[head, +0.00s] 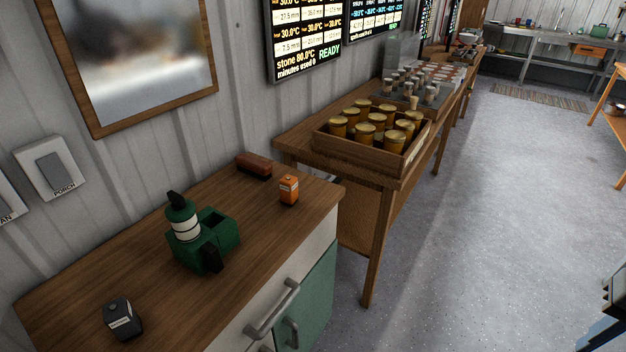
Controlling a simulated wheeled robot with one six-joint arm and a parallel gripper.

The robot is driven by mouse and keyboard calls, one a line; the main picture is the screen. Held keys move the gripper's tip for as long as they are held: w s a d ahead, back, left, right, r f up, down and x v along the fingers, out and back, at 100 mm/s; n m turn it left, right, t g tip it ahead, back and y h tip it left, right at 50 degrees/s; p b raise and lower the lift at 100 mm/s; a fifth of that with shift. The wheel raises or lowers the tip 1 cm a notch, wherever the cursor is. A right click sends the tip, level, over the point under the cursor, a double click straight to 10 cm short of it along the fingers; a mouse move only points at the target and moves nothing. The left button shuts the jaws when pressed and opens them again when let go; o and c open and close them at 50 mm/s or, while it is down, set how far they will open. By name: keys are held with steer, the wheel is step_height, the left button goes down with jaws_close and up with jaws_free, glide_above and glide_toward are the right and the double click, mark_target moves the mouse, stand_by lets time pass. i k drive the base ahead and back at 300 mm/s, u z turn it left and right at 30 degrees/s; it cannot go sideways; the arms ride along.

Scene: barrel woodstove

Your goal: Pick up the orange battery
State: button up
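The orange battery (289,190) stands upright on the brown wooden cabinet top (150,268), near its far right corner. It is a small orange block with a pale label on its front. Nothing touches it. A blue and black part of my own arm shows at the lower right edge of the head view, far to the right of the battery. My gripper's fingers cannot be made out there.
A dark red block (254,165) lies just behind the battery by the wall. A green device (203,240) and a dark grey block (122,319) stand nearer. A wooden crate of jars (360,159) sits on the bench beyond. The floor (470,220) on the right is clear.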

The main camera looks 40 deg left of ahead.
mark_target(288, 185)
steer(key=u, duration=0.15)
steer(key=i, duration=0.6)
steer(key=u, duration=0.9)
steer(key=i, duration=0.55)
steer(key=u, duration=0.45)
